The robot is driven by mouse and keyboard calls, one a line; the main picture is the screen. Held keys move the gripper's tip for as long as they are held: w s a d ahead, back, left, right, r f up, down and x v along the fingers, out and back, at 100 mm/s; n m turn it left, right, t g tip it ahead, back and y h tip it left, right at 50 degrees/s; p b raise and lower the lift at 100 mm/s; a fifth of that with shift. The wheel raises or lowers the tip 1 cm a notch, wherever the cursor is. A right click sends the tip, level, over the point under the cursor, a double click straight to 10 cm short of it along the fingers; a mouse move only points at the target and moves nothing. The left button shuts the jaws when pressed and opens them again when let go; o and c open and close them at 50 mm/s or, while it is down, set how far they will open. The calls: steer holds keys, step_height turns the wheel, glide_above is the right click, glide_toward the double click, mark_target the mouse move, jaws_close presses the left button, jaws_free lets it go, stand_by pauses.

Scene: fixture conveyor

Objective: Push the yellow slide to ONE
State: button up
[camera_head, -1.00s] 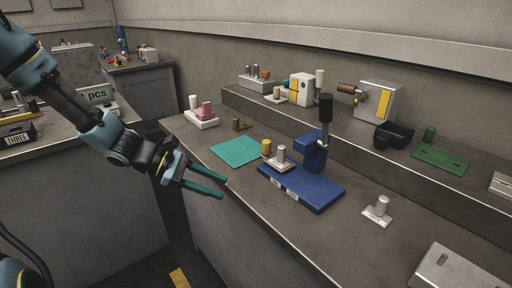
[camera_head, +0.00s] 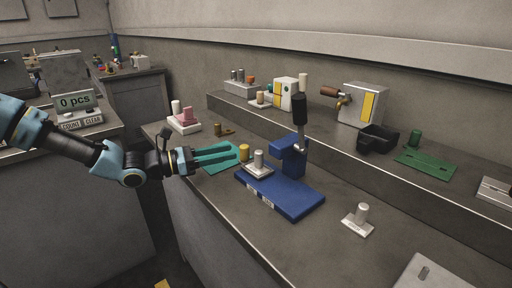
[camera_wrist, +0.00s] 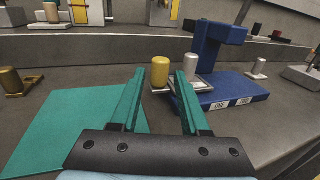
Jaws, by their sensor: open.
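The yellow slide's upright knob (camera_head: 244,152) stands at the left end of a blue fixture (camera_head: 300,206), beside a plate with a silver pin (camera_head: 258,159). In the wrist view the yellow knob (camera_wrist: 160,73) appears between my fingertips, with the silver pin (camera_wrist: 191,66) just right of the right finger. White labels, one reading ONE (camera_wrist: 219,105), sit on the fixture's front edge. My gripper (camera_head: 236,151) is open, its teal fingers reaching over the teal mat. I cannot tell whether a finger touches the knob. The knob's foot is partly hidden.
A teal mat (camera_wrist: 70,130) lies under and left of my gripper. A blue post with a black-handled lever (camera_head: 299,110) rises behind the fixture. A small plate with a pin (camera_head: 360,217) stands to the right. A small brass piece (camera_head: 218,130) lies behind the mat.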

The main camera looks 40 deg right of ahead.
steer(key=p+x, duration=0.1)
steer(key=x, duration=0.8)
steer(key=shift+s, duration=0.1)
jaws_close()
stand_by(1.2)
